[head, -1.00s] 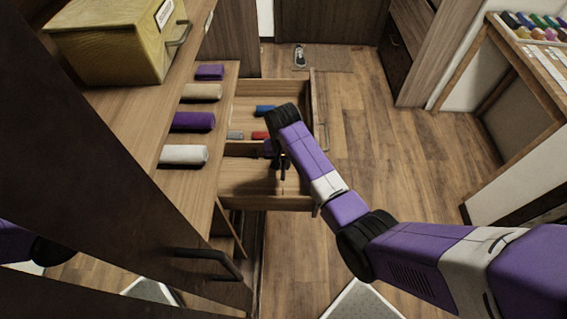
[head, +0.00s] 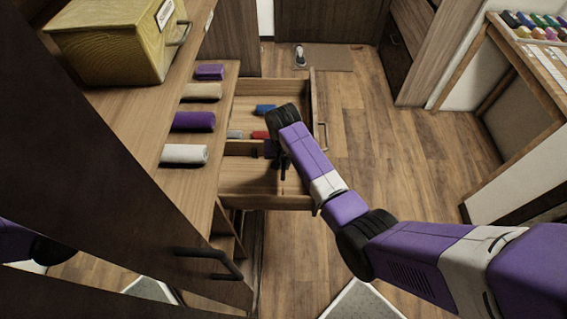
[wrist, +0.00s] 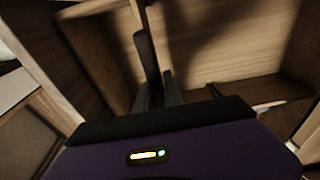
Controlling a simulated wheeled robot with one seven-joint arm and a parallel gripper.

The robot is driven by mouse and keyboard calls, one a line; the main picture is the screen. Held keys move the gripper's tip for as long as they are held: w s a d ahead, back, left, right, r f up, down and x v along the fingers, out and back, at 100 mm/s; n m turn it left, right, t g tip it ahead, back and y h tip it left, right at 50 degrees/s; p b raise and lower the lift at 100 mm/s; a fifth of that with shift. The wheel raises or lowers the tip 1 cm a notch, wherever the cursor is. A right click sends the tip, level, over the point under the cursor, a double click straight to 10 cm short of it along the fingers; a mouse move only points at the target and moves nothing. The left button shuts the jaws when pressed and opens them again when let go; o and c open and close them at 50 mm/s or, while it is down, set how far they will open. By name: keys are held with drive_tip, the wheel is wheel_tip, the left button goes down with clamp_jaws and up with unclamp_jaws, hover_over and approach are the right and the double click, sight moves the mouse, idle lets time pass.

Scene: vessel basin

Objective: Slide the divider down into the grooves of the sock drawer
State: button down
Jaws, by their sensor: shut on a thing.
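The sock drawer (head: 248,203) is pulled open, below the counter in the head view. My gripper (head: 283,170) points down into its near part, close to the drawer front. The gripper (wrist: 157,88) is shut on the divider, whose thin pale edge (wrist: 140,22) runs away from the fingers in the wrist view. In the head view a narrow upright strip of the divider (head: 279,184) shows beside the fingers, within the near compartment. My wrist hides much of it. I cannot tell whether its lower edge is in the grooves.
Rolled socks lie in the drawer: a blue one (head: 265,109), a red one (head: 260,135) and a grey one (head: 235,134). More rolls, including a white one (head: 184,154), line the counter. A yellow box (head: 105,45) stands behind.

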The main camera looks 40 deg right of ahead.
drive_tip(key=shift+f+b, duration=2.1)
drive_tip(key=shift+f, duration=1.1)
drive_tip(key=c, duration=1.4)
unclamp_jaws()
drive_tip(key=shift+o, duration=0.2)
drive_tip(key=shift+r, duration=0.1)
drive_tip(key=r, duration=0.7)
drive_tip(key=shift+s+a+r, duration=0.3)
drive_tip(key=shift+s+a, duration=0.05)
